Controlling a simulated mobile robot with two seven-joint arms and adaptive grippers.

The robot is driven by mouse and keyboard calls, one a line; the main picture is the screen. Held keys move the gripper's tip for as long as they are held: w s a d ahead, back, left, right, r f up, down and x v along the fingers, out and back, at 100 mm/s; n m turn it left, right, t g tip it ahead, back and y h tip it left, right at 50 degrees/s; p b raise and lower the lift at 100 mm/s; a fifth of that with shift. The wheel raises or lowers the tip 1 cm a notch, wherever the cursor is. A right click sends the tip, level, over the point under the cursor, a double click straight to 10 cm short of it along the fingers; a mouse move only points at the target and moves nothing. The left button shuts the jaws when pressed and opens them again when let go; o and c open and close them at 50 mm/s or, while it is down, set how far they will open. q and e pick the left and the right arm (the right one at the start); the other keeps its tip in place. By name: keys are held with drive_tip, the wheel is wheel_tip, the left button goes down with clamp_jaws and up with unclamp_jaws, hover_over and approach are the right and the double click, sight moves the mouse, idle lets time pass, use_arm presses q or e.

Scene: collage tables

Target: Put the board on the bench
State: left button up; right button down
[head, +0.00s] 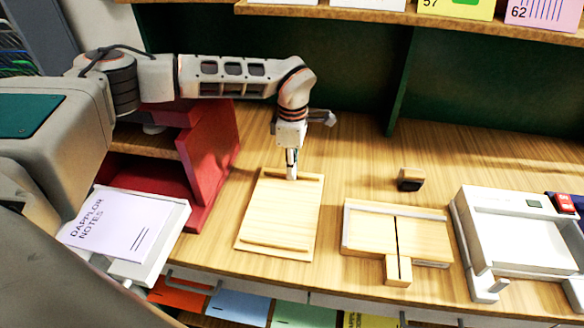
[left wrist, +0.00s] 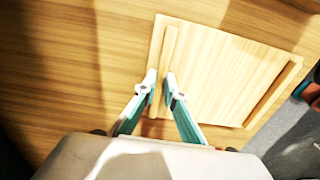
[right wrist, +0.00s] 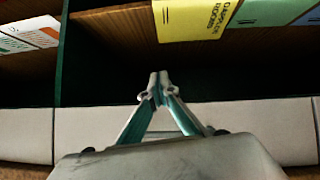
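The board (head: 278,214) is a pale wooden panel with a raised strip along its far edge and another along its near edge. It lies flat on the wooden worktop (head: 350,165). My left gripper (head: 291,172) points down at the far strip; in the left wrist view its fingertips (left wrist: 161,80) are close on either side of this strip, seemingly closed on it. The board (left wrist: 215,70) fills the right of that view. My right gripper (right wrist: 158,80) is shut and empty, in front of a shelf front; it is out of the head view.
A red open box (head: 212,165) stands left of the board. A notepad (head: 120,222) lies on a white tray at the far left. A second wooden panel (head: 370,230), a small dark block (head: 410,179) and a white frame (head: 520,235) are on the right.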

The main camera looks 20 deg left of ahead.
use_arm(q)
drive_tip(key=o, duration=0.3)
drive_tip(key=shift+r, duration=0.1)
use_arm(e)
drive_tip(key=shift+a, duration=0.1)
